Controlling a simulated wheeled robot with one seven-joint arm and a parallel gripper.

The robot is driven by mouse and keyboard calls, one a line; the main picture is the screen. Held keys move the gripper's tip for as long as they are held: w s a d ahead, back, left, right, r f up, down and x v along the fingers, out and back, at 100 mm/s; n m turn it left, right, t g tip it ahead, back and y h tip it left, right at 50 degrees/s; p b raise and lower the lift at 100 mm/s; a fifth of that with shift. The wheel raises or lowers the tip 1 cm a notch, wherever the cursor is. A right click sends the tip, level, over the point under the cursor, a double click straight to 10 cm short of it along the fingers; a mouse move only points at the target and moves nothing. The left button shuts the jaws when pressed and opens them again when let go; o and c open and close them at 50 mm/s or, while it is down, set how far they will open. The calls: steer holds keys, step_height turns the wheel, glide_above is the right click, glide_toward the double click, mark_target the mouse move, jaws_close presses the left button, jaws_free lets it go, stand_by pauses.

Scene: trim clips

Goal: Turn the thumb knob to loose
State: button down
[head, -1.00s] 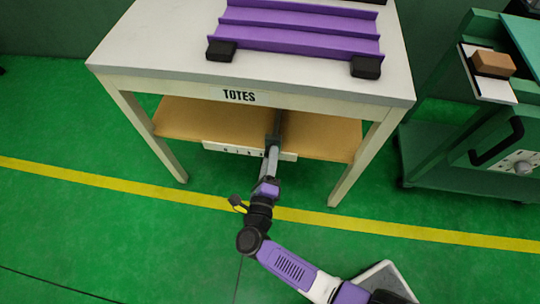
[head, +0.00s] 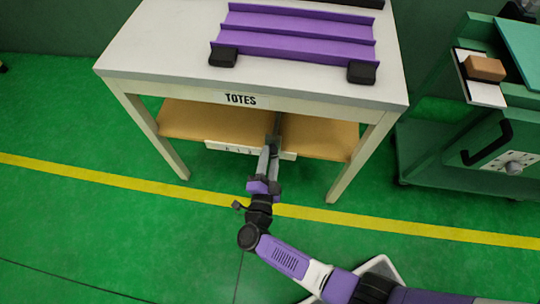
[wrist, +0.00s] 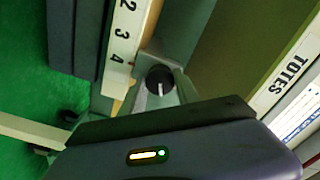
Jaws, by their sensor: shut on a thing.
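The thumb knob (wrist: 157,76) is a dark round knob with a pale pointer line, seen in the middle of the wrist view. It sits on a grey-green block close to the numbered strip. My gripper (head: 269,152) reaches under the table front to the lower shelf edge in the head view. In the wrist view its dark body fills the bottom and its grey fingers reach to the knob. It is shut on the knob; the exact contact is partly hidden. The knob is too small to make out in the head view, and no loose or tight marking is legible.
The white strip (wrist: 124,42) with numbers runs along the lower shelf (head: 190,118). The white table (head: 150,55) marked TOTES stands above, with a purple rack (head: 300,35) on top. A green cart (head: 430,165) stands at right. The floor in front is open.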

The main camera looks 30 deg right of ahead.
steer(key=n+p, duration=0.2)
steer(key=n, duration=0.5)
steer(key=n+p, duration=0.1)
steer(key=n, duration=0.5)
steer(key=shift+f+p, duration=0.1)
steer(key=shift+p, duration=0.25)
steer(key=shift+s, duration=0.1)
steer(key=c, duration=0.9)
jaws_free()
steer(key=v, duration=0.7)
steer(key=shift+s+a+p, duration=0.25)
steer(key=shift+p, duration=0.15)
